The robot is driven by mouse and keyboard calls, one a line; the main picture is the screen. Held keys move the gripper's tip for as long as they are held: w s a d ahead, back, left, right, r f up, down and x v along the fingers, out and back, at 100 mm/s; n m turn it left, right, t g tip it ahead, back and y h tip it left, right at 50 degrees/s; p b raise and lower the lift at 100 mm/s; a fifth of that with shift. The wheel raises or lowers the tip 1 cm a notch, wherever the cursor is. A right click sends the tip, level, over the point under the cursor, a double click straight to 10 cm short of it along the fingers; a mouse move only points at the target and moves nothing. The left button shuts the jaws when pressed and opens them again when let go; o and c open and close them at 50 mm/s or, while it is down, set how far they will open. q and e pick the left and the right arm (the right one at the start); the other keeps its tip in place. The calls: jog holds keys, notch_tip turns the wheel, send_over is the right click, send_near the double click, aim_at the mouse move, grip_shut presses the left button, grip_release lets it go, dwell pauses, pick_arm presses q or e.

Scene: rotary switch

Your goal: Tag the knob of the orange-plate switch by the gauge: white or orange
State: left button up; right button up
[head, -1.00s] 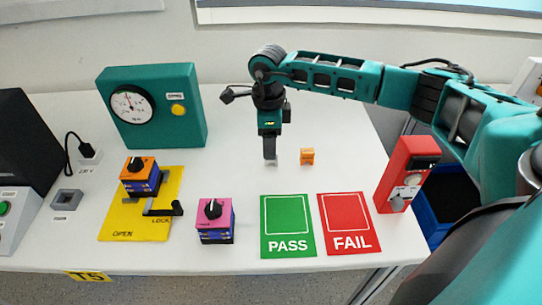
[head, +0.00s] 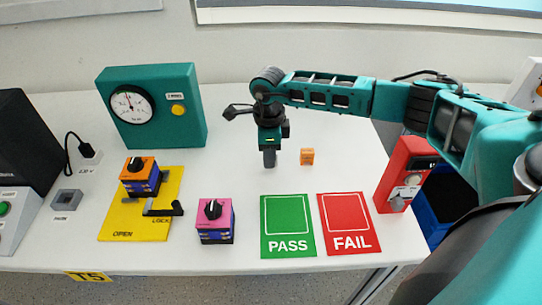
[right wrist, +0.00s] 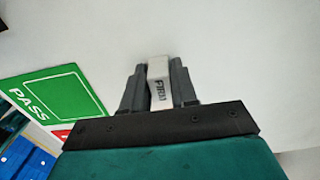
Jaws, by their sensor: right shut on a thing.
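The orange-plate switch (head: 137,164) has a black knob on top and stands on the yellow OPEN/LOCK plate (head: 118,222). The round gauge (head: 132,104) is on the teal box behind it; its needle points roughly upward, but the scale is too small to read. My right gripper (head: 269,160) points down over the bare table, left of a small orange tag (head: 307,156). In the right wrist view my right gripper (right wrist: 159,88) is shut on a white tag (right wrist: 159,80) with dark lettering. The left gripper is not in view.
A pink-plate switch (head: 214,211) stands right of the yellow plate, with a black lever (head: 163,210) between. Green PASS (head: 288,247) and red FAIL (head: 350,242) cards lie in front. A red device (head: 407,174) stands at right. The table's middle is clear.

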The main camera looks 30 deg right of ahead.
grip_shut()
